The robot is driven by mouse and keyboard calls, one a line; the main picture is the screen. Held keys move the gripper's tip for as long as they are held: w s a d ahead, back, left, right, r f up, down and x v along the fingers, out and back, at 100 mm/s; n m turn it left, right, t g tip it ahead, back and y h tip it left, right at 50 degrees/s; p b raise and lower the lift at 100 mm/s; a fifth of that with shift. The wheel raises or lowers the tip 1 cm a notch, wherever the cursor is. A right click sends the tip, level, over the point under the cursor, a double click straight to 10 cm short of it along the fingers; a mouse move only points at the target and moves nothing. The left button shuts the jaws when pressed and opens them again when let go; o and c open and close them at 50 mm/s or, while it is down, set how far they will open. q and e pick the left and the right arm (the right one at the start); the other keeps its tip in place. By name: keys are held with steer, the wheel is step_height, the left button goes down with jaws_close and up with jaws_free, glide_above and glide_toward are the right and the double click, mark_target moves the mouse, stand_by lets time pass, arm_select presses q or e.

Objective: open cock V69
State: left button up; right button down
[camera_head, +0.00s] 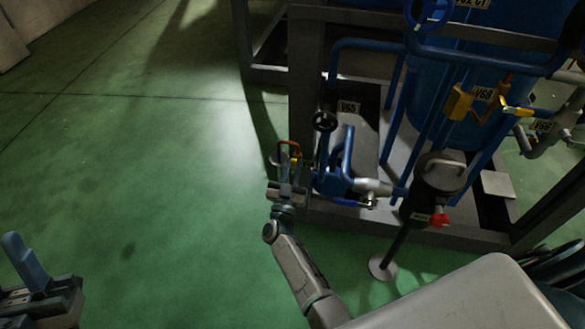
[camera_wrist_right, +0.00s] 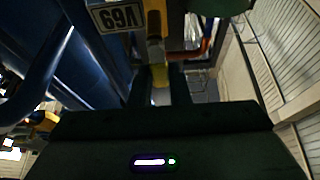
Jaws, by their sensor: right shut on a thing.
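A yellow handle (camera_wrist_right: 157,52) hangs below the label there, by a red-orange pipe (camera_wrist_right: 203,50). My right gripper (camera_wrist_right: 160,88) is shut on the handle's lower end, with a dark finger on each side. In the head view my right gripper (camera_head: 288,176) is at the frame's left side, below the orange pipe bend (camera_head: 289,145). My left gripper (camera_head: 44,285) is at the lower left, away from the frame; its jaw gap is unclear.
A black handwheel (camera_head: 325,122) and blue pipes (camera_head: 347,155) are just right of my right gripper. Other yellow valves (camera_head: 459,101) are behind. Green floor on the left is clear.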

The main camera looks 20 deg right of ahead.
steer(key=c, duration=1.4)
jaws_free()
steer(key=shift+o, duration=0.2)
